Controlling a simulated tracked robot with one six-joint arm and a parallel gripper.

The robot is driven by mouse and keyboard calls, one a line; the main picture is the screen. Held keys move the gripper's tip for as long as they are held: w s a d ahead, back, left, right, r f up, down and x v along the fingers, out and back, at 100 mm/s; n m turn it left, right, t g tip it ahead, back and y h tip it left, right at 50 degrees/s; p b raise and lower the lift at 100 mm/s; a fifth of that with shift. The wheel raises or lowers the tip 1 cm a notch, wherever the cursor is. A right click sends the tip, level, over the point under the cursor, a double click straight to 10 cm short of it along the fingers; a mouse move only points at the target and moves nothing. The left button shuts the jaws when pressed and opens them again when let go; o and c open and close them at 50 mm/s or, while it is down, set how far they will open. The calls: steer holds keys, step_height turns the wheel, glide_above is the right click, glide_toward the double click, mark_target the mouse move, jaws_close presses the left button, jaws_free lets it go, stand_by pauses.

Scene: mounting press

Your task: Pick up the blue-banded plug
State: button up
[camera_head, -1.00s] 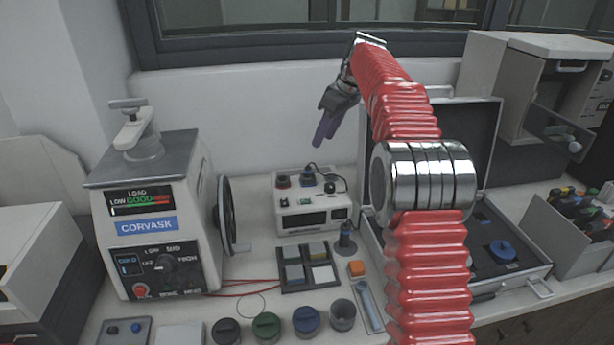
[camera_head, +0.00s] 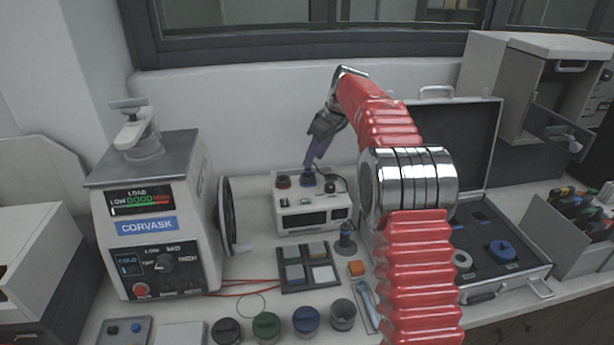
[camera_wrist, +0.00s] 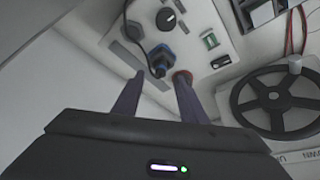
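The blue-banded plug (camera_head: 307,181) stands on the top of the white box (camera_head: 312,219). In the wrist view the plug (camera_wrist: 161,58) is dark with a blue band, just beyond and between my fingertips. My gripper (camera_head: 308,168) points down just above the plug in the head view. The wrist view shows my gripper (camera_wrist: 160,77) open, its two purple fingers apart with nothing between them. I cannot tell whether the fingertips touch the plug.
A red-banded plug (camera_head: 283,182) stands close beside, near one fingertip in the wrist view. A black knob (camera_head: 330,187) and a dark cable are on the other side. The press (camera_head: 150,215) with its handwheel (camera_head: 228,216) stands left. An open case (camera_head: 520,270) lies right.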

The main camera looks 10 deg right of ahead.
mark_target(308, 175)
steer(key=shift+x, duration=2.6)
steer(key=shift+c, duration=0.4)
jaws_close()
